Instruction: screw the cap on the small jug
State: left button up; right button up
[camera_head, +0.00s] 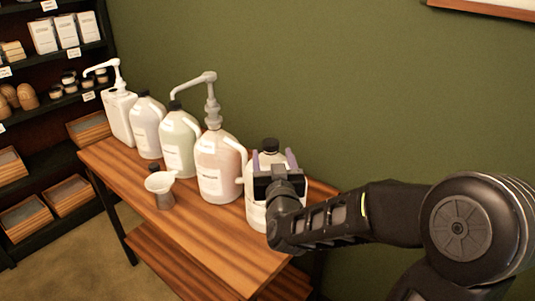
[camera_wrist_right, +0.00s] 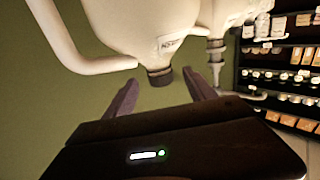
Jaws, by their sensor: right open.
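A white jug (camera_head: 254,215) with a black cap (camera_head: 270,145) on its neck stands at the right end of the wooden table, partly hidden by my right gripper. My right gripper (camera_head: 272,156) is open, its two purple fingers pointing toward the cap. In the right wrist view the jug (camera_wrist_right: 130,25) appears upside down, and its dark cap (camera_wrist_right: 160,77) lies between the open fingertips, with gaps on both sides. I cannot tell how tightly the cap sits on the neck. My left gripper is not in view.
A pinkish jug with a pump (camera_head: 218,170) stands just left of the capped jug. Several more jugs stand in a row beyond it. A white funnel (camera_head: 160,182) sits on a small container near the front edge. The table (camera_head: 225,245) is bare in front; shelves (camera_head: 50,140) stand at left.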

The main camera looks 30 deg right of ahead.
aim_at(269, 141)
jog(key=shift+p+x, duration=0.8)
jog(key=shift+x, duration=3.1)
jog(key=shift+c, duration=0.3)
grip_shut()
jog(key=shift+o, duration=0.2)
grip_release()
jog(key=shift+s, duration=0.1)
jog(key=b+v, duration=0.1)
jog(key=v, duration=0.6)
jog(key=shift+s+a+b, duration=0.2)
jog(key=shift+s+b, duration=0.1)
